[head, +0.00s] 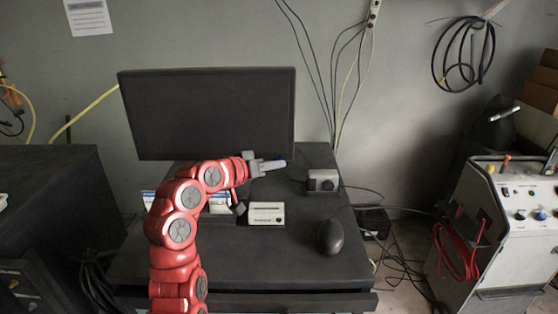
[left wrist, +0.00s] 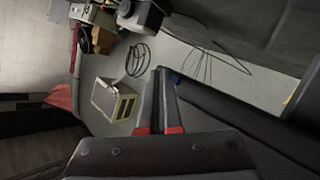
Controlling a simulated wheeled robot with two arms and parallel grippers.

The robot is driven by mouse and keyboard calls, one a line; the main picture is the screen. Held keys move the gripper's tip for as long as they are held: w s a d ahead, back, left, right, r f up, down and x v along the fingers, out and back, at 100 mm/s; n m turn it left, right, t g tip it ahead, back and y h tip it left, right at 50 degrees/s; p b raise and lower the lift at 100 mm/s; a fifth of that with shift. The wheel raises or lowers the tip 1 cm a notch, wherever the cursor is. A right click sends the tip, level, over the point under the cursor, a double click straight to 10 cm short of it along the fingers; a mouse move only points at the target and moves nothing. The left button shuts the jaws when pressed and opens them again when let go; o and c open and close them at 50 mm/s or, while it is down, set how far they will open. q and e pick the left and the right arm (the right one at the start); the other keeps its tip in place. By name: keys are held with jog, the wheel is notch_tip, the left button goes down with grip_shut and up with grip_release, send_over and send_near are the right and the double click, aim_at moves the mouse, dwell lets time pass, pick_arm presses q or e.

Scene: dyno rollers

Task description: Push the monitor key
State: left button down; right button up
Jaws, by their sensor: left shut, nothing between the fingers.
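The black monitor (head: 207,112) stands at the back of the dark desk, its screen dark. I cannot make out a key on it. My left gripper (head: 282,163) is shut and empty, in front of the monitor's lower right edge and pointing right. Whether it touches the monitor I cannot tell. My red left arm hides part of the monitor's lower edge and stand. In the left wrist view the closed fingers (left wrist: 160,80) show with nothing between them. Dark surfaces lie right of them; I cannot tell which is the monitor. My right gripper is not in view.
On the desk (head: 300,260) are a small white box (head: 266,213), a grey device (head: 322,180) and a dark mouse-like object (head: 330,237). A white control cabinet (head: 515,215) stands at right. Cables hang on the wall behind.

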pick_arm(q)
jog(key=shift+w, duration=0.1)
dwell(0.3)
jog(key=shift+w+b, duration=0.35)
jog(key=shift+w, duration=0.1)
dwell(0.4)
jog(key=shift+s, duration=0.6)
jog(key=shift+s, duration=0.1)
jog(key=shift+s+b, duration=0.35)
jog(key=shift+s, duration=2.55)
